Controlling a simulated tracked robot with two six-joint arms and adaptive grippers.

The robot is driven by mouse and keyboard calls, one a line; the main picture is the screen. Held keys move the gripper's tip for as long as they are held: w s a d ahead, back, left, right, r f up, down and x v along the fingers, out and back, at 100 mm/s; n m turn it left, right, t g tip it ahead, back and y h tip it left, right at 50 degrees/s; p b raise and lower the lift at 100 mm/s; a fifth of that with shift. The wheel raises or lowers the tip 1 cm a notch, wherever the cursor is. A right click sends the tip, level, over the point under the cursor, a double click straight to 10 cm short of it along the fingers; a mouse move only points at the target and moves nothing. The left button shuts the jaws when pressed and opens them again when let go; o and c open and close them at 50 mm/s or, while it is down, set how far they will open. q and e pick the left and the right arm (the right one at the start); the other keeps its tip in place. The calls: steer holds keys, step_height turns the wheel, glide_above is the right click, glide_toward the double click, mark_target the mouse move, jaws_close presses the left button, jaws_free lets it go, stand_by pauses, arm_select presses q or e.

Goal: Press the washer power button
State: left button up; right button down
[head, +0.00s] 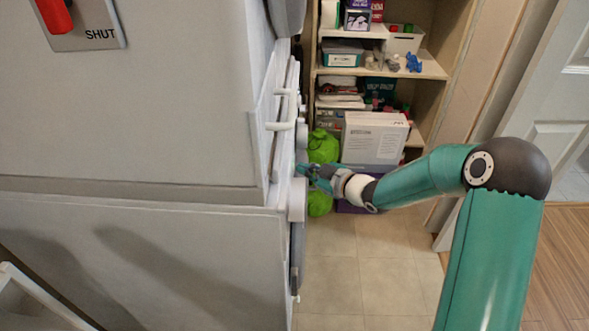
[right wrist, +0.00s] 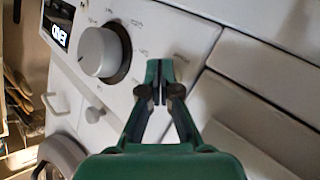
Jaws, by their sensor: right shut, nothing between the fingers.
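The white washer (head: 200,250) stands at the left of the head view, seen from above and the side. My right gripper (head: 308,172) reaches in from the right to the front of the machine, with its fingers close to the panel. In the right wrist view, the closed, empty fingertips (right wrist: 161,80) point at the white control panel (right wrist: 165,25), right of a large round dial (right wrist: 100,51). I cannot tell whether they touch the panel. The power button is not clearly visible and may be behind the fingers. My left gripper is out of view.
A dark display (right wrist: 58,24) lies left of the dial, and a small knob (right wrist: 95,115) lies below it. A wooden shelf (head: 432,68) with boxes stands behind my right arm. Green bundles (head: 322,147) sit beyond the gripper. Tiled floor (head: 365,275) is clear in front of the washer.

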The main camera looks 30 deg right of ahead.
steer(key=shift+w+a, duration=0.1)
steer(key=shift+a, duration=0.05)
stand_by(0.3)
steer(key=shift+s+d, duration=0.35)
steer(key=shift+d, duration=0.2)
steer(key=s+d+p, duration=0.1)
steer(key=s+d, duration=0.2)
steer(key=d, duration=0.2)
steer(key=shift+p, duration=0.4)
steer(key=shift+s, duration=0.1)
